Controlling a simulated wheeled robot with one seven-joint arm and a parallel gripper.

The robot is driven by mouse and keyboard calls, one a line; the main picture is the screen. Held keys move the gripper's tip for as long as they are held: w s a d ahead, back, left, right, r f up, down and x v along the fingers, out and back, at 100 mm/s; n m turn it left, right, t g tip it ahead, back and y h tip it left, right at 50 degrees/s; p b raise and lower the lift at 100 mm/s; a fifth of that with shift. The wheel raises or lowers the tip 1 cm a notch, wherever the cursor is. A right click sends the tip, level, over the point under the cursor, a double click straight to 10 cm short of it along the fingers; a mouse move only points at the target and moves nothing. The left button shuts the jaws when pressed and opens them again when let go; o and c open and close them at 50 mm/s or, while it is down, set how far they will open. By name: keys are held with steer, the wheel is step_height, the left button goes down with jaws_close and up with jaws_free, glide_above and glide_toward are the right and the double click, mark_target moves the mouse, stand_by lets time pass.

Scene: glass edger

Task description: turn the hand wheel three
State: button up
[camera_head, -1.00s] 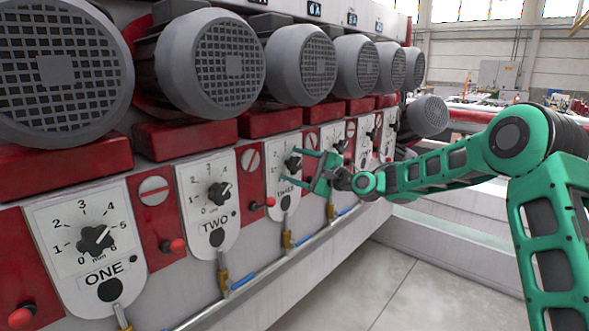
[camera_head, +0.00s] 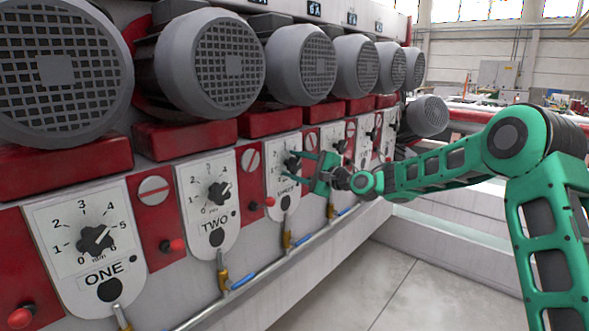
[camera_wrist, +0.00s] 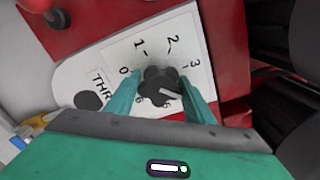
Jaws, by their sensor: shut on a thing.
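Hand wheel three is a black lobed knob (camera_wrist: 158,86) on a white numbered plate (camera_wrist: 110,62) marked "THR…" in the wrist view. A light pointer line on the knob points toward the lower right of that view. My gripper (camera_wrist: 160,92) has its two green fingers on either side of the knob and is shut on it. In the head view my gripper (camera_head: 297,166) reaches from the right to the third plate (camera_head: 276,180). There the fingers partly cover the knob.
Hand wheels one (camera_head: 96,239) and two (camera_head: 219,192) sit on their plates to the left. Red-knobbed levers (camera_head: 172,245) stick out between plates. Grey motors (camera_head: 300,62) overhang above, and a pipe (camera_head: 275,265) runs below. The floor (camera_head: 400,285) in front is clear.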

steer(key=n, duration=0.7)
steer(key=shift+f+n, duration=0.15)
steer(key=shift+n, duration=0.25)
steer(key=n, duration=0.3)
steer(key=shift+s+f+n, duration=0.1)
steer(key=shift+n, duration=0.2)
steer(key=n, duration=0.3)
steer(key=shift+f+n, duration=0.1)
steer(key=shift+n, duration=0.2)
steer(key=n, duration=0.3)
steer(key=shift+n, duration=0.3)
steer(key=n, duration=0.3)
steer(key=shift+d+n, duration=0.1)
steer(key=shift+n, duration=0.2)
steer(key=n, duration=0.6)
steer(key=shift+w+d, duration=0.1)
steer(key=shift+w, duration=0.1)
steer(key=shift+n, duration=0.3)
